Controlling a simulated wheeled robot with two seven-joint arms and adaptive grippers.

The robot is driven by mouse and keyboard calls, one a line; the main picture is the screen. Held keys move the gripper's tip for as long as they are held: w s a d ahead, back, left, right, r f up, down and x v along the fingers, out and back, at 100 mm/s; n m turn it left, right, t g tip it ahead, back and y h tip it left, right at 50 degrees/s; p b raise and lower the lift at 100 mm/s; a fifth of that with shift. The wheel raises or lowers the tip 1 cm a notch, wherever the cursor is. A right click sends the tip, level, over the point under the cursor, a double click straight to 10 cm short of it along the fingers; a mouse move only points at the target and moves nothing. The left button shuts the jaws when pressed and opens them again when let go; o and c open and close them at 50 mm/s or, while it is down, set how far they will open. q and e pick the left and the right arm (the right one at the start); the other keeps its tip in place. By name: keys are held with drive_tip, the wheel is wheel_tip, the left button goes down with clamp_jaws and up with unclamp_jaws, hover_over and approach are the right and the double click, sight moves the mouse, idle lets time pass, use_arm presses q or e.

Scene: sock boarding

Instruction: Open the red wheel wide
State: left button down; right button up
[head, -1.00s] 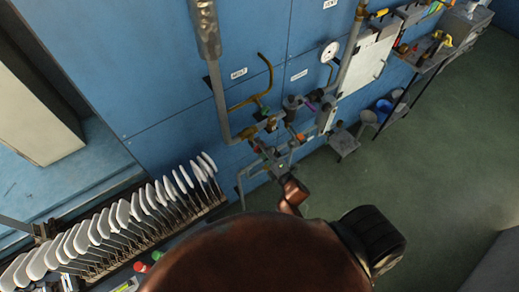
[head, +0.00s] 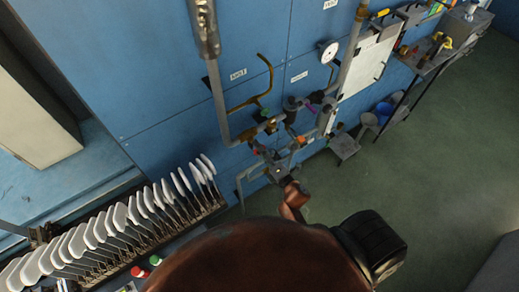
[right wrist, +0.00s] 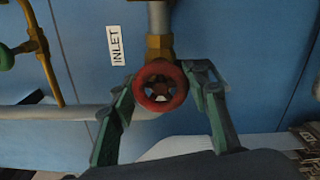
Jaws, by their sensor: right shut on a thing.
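The red wheel (right wrist: 160,101) sits on a brass valve at the end of a grey pipe, in the middle of the right wrist view. A label reading INLET is beside it. My right gripper (right wrist: 164,78) has one finger on each side of the wheel and is shut on its rim. In the head view my right gripper (head: 267,157) reaches the pipework on the blue wall, and its fingers mostly hide the wheel there. How far the wheel is turned cannot be told. My left gripper is not in view.
Grey and brass pipes, a green-handled valve (right wrist: 6,57) and a round gauge (head: 329,51) are close to the gripper. A rack of white sock boards (head: 120,217) stands at lower left. A shelf (head: 432,56) is at right, beside open green floor.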

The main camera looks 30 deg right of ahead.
drive_tip(key=o, duration=1.2)
drive_tip(key=shift+s, duration=0.1)
drive_tip(key=s, duration=0.8)
drive_tip(key=s+d, duration=0.1)
drive_tip(key=s, duration=0.2)
drive_tip(key=shift+s, duration=0.4)
